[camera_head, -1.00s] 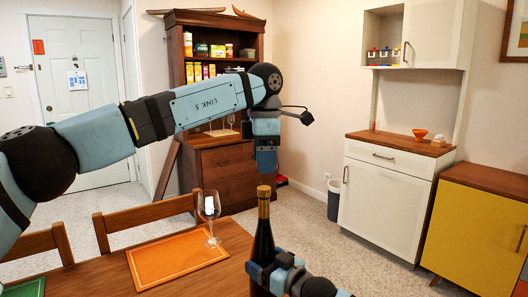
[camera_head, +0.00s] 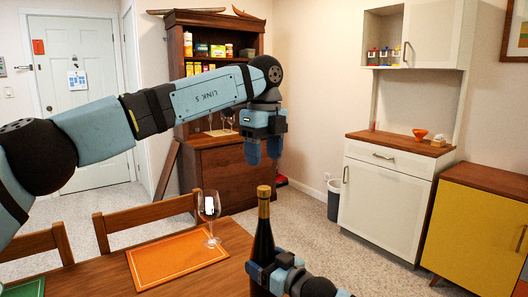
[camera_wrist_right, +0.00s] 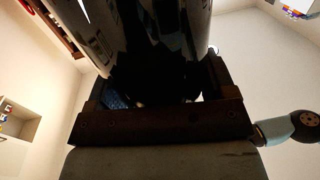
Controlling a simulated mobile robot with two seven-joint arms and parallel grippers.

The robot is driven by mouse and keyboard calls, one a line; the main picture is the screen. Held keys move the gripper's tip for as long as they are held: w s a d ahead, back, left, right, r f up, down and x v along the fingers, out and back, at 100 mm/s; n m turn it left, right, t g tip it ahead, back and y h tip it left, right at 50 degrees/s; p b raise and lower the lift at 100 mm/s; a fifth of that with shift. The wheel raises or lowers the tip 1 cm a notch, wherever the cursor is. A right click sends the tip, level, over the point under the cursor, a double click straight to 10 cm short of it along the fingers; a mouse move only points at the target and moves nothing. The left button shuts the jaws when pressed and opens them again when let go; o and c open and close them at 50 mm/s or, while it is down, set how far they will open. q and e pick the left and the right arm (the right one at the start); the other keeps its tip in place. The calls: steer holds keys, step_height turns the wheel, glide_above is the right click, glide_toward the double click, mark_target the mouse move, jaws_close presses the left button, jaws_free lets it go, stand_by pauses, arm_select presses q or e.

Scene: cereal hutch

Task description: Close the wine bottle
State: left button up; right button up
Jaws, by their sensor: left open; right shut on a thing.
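The wine bottle (camera_head: 264,232) stands upright at the right end of the table, dark with a gold neck and top. My right gripper (camera_head: 268,272) is shut on its body. In the right wrist view the dark, glossy bottle (camera_wrist_right: 150,35) fills the space between the fingers. My left gripper (camera_head: 263,152) is open and empty, pointing down above the bottle top with a clear gap between them. No separate cork or cap shows, and I cannot tell whether the gold top includes one.
A wine glass (camera_head: 209,208) stands by the orange placemat (camera_head: 172,264) on the wooden table (camera_head: 95,277), left of the bottle. Chairs (camera_head: 142,219) line the far edge. A brown hutch (camera_head: 225,167) and white cabinet (camera_head: 385,195) stand behind.

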mark_target(264, 188)
arm_select(q)
steer(key=shift+n, duration=1.4)
steer(key=shift+f, duration=3.95)
steer(key=c, duration=1)
steer(key=shift+o, duration=0.2)
steer(key=shift+m, duration=0.3)
